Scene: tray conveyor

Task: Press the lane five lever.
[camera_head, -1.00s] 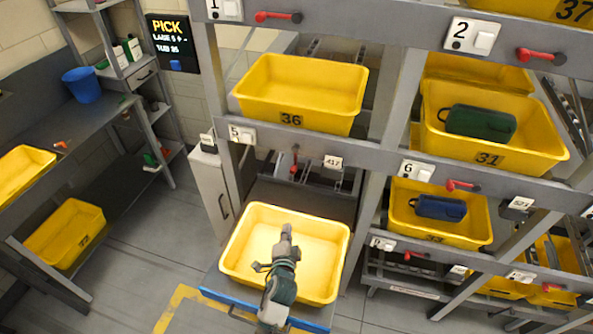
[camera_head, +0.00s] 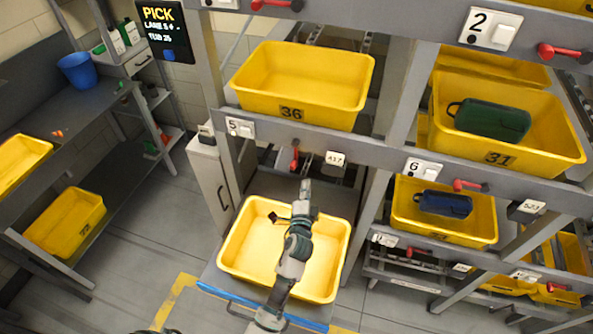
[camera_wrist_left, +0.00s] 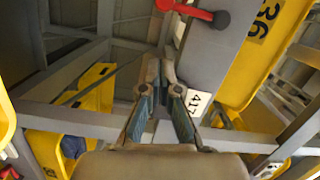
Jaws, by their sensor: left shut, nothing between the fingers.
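The lane five lever (camera_head: 294,158) is red with a dark end. It stands near vertical in the head view, on the rail between the "5" plate (camera_head: 239,127) and the "417" tag (camera_head: 335,159). A red lever (camera_wrist_left: 190,10) also shows at the top of the left wrist view. My left gripper (camera_head: 306,188) is shut and empty, just below the lane five lever in the head view, with a visible gap. In the left wrist view the fingertips (camera_wrist_left: 160,68) are together, below the red lever. My right gripper is not in view.
A yellow tub (camera_head: 229,259) sits beneath my left arm on a blue-edged tray stand. Yellow tub 36 (camera_head: 292,112) rests on the shelf above the rail. Grey posts (camera_head: 377,190) flank the lane. The "PICK" sign (camera_head: 165,32) names lane 5. Floor lies open at left.

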